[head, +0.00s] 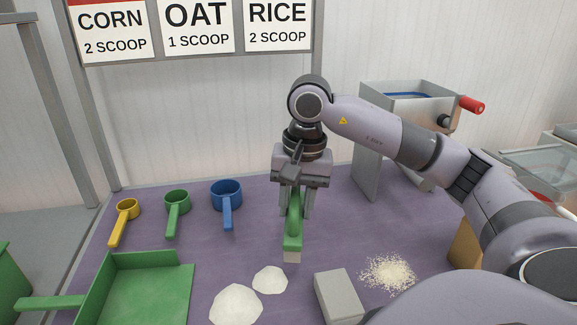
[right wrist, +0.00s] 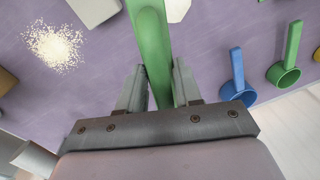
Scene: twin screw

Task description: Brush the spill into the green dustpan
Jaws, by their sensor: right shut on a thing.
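My right gripper (head: 294,208) points down over the middle of the table, shut on a green-handled brush (head: 293,232). The brush also shows between the fingers in the right wrist view (right wrist: 152,45); its pale bristle end shows at the front in the head view. The spill (head: 388,272), a patch of pale grains, lies on the purple table to the right and nearer the front. It also shows at upper left in the right wrist view (right wrist: 52,46). The green dustpan (head: 150,290) lies at the front left. My left gripper is not in view.
Two white pieces (head: 236,305) (head: 270,280) and a grey block (head: 338,296) lie between dustpan and spill. Yellow (head: 124,222), green (head: 176,203) and blue (head: 227,196) scoops stand behind the dustpan. A grey machine (head: 385,130) with a red handle stands at back right.

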